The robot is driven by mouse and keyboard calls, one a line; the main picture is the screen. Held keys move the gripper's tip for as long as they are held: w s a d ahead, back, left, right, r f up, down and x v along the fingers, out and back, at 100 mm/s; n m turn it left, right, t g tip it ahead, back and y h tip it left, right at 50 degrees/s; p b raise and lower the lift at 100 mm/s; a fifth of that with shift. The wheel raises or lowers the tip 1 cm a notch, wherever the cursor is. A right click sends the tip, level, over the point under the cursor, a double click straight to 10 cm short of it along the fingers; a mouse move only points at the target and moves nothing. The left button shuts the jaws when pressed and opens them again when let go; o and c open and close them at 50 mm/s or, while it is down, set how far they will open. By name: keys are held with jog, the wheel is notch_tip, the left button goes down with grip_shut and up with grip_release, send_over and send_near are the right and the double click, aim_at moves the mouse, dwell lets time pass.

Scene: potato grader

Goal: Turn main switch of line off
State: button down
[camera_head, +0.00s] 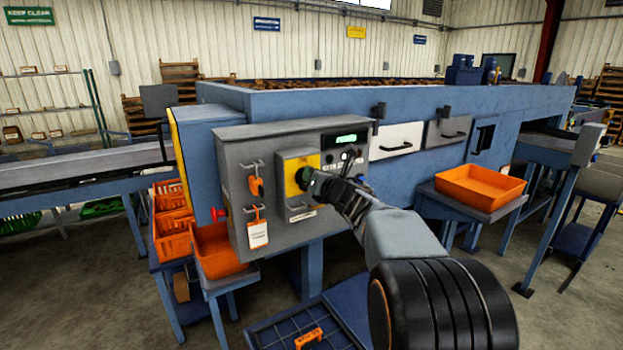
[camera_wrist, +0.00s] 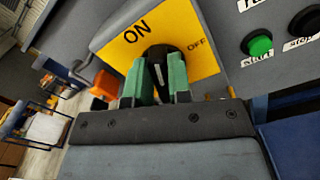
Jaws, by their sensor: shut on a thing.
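The main switch is a black rotary knob (camera_wrist: 157,55) on a yellow plate (camera_wrist: 198,68) marked ON and OFF. The yellow plate (camera_head: 292,163) also shows in the head view, on a box at the front of the grey control panel (camera_head: 232,165). My gripper (camera_wrist: 160,78) has its two green fingers closed on either side of the knob, which it holds. In the wrist view the knob's white line points up, between the two words; the exact setting is hard to tell.
Green start (camera_wrist: 258,44) and black stop (camera_wrist: 305,20) buttons sit right of the plate in the wrist view. Orange lockout gear (camera_head: 257,187) and a tag (camera_head: 258,234) hang left of the switch. An orange crate (camera_head: 218,258) stands below left, another (camera_head: 481,187) at right.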

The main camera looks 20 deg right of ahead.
jog(key=shift+w+d+f+m+p, duration=0.15)
jog(key=shift+f+m+p, duration=0.1)
jog(key=shift+m, duration=1.9)
jog(key=shift+s+d+f+m+p, duration=0.1)
jog(key=shift+d+f+m+p, duration=0.15)
jog(key=shift+m, duration=1.95)
jog(key=shift+w+d+f+m+p, duration=0.1)
jog(key=shift+f+m+p, duration=0.15)
jog(key=shift+m, duration=1.9)
jog(key=shift+f+m, duration=0.1)
jog(key=shift+m, duration=0.2)
jog(key=c, duration=1.1)
grip_release()
jog(key=shift+o, duration=0.3)
jog(key=s+d+b, duration=0.1)
jog(key=s, duration=1.3)
jog(key=shift+d+b, duration=0.3)
jog(key=shift+b, duration=0.1)
